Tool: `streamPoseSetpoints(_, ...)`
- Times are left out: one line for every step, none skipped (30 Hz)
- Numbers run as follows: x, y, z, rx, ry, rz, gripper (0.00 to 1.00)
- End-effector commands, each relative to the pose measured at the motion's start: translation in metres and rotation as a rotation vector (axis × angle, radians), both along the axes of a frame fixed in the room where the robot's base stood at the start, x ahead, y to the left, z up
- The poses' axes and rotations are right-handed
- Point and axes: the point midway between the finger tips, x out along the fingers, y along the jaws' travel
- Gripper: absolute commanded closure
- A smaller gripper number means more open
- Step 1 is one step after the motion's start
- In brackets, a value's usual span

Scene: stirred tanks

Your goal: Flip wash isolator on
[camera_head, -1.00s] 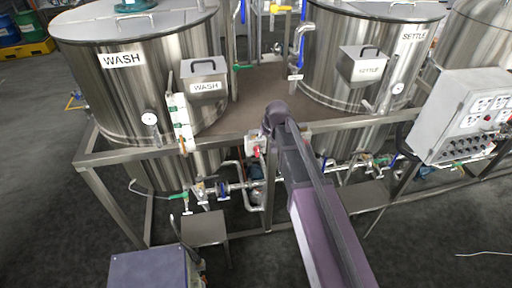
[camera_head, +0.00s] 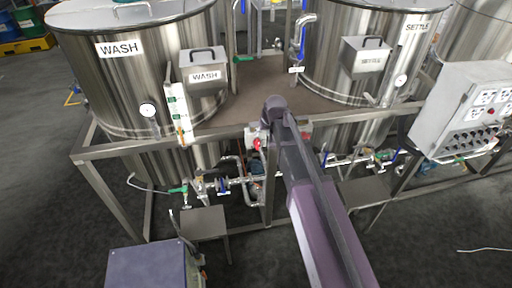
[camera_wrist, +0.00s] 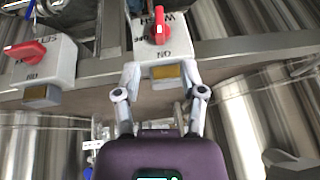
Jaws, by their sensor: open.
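The wash isolator (camera_wrist: 146,40) is a white box with a red handle (camera_wrist: 159,26) in the wrist view, its lettering upside down and partly cut off. The handle lies roughly up and down in that picture, in line with the ON mark below it. A brass-coloured block sits under the box. My gripper (camera_wrist: 161,80) is open, its two fingertips at either side of the box's lower edge, apart from the red handle. In the head view the isolator (camera_head: 252,136) shows on the frame rail left of my arm, and my arm hides the fingers.
A second isolator (camera_wrist: 42,62) with a sideways red handle sits at left in the wrist view. The wash tank (camera_head: 130,80) and settle tank (camera_head: 340,60) stand behind the metal rail (camera_head: 180,143). A grey control panel (camera_head: 465,110) is at right.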

Motion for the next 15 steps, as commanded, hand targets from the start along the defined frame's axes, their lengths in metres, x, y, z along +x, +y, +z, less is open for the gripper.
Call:
streamPoseSetpoints(0.002, 0.001, -0.008, 0.000, 0.000, 0.000, 0.47)
streamPoseSetpoints(0.003, 0.002, -0.011, 0.000, 0.000, 0.000, 0.47)
streamPoseSetpoints(0.004, 0.002, -0.014, 0.000, 0.000, 0.000, 0.47)
streamPoseSetpoints(0.005, 0.003, -0.016, 0.000, 0.000, 0.000, 0.47)
streamPoseSetpoints(0.006, 0.003, -0.018, 0.000, 0.000, 0.000, 0.47)
streamPoseSetpoints(0.007, 0.004, -0.021, 0.000, 0.000, 0.000, 0.47)
streamPoseSetpoints(0.008, 0.005, -0.023, 0.000, 0.000, 0.000, 0.47)
streamPoseSetpoints(0.009, 0.005, -0.026, 0.000, 0.000, 0.000, 0.47)
streamPoseSetpoints(0.010, 0.006, -0.029, 0.000, 0.000, 0.000, 0.47)
streamPoseSetpoints(0.011, 0.006, -0.031, 0.000, 0.000, -0.001, 0.47)
streamPoseSetpoints(0.012, 0.007, -0.033, 0.000, 0.000, -0.001, 0.47)
streamPoseSetpoints(0.013, 0.007, -0.036, 0.000, 0.000, -0.001, 0.47)
streamPoseSetpoints(0.014, 0.008, -0.038, 0.000, 0.000, -0.001, 0.47)
streamPoseSetpoints(0.014, 0.008, -0.041, 0.000, 0.000, -0.001, 0.47)
streamPoseSetpoints(0.016, 0.009, -0.044, 0.000, 0.000, -0.001, 0.47)
